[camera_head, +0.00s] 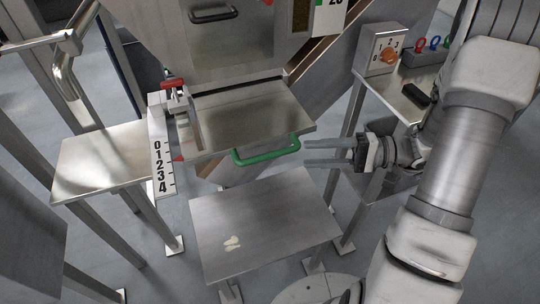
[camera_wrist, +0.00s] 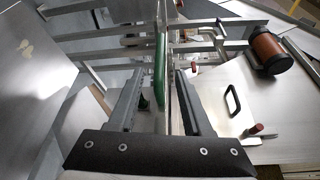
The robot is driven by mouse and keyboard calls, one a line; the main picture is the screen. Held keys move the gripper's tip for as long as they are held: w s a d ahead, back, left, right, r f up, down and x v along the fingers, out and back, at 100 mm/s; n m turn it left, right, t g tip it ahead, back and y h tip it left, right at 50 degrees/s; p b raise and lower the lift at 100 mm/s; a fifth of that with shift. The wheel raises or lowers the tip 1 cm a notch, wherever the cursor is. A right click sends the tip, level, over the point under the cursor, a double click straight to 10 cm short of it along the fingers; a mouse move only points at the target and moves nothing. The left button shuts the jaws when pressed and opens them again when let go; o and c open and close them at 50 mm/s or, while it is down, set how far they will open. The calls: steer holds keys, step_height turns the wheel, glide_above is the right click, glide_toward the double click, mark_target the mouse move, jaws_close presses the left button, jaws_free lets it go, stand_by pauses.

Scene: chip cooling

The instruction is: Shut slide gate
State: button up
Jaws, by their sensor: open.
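The slide gate (camera_head: 245,117) is a flat metal plate sticking out forward below the hopper. Its green handle (camera_head: 266,151) is on the front edge. A white scale marked 0 to 4 (camera_head: 162,160) hangs at its left, with a small red pointer (camera_head: 178,158) beside it. My gripper (camera_head: 307,153) is open and empty, just right of the handle's right end. In the wrist view the green handle (camera_wrist: 161,60) appears between the two fingertips (camera_wrist: 163,72), with the plate's edge seen end-on; contact cannot be told.
A metal table (camera_head: 265,225) with a pale chip-like piece (camera_head: 232,243) stands below the gate. A red-handled clamp (camera_head: 172,84) is at the gate's left. A control box with an orange knob (camera_head: 389,56) stands at right. A side shelf (camera_head: 98,165) is at left.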

mark_target(282, 154)
steer(key=a, duration=0.6)
steer(key=w+a+b, duration=0.1)
steer(key=a, duration=0.3)
steer(key=shift+f, duration=0.4)
jaws_close()
steer(key=shift+w, duration=0.1)
stand_by(0.7)
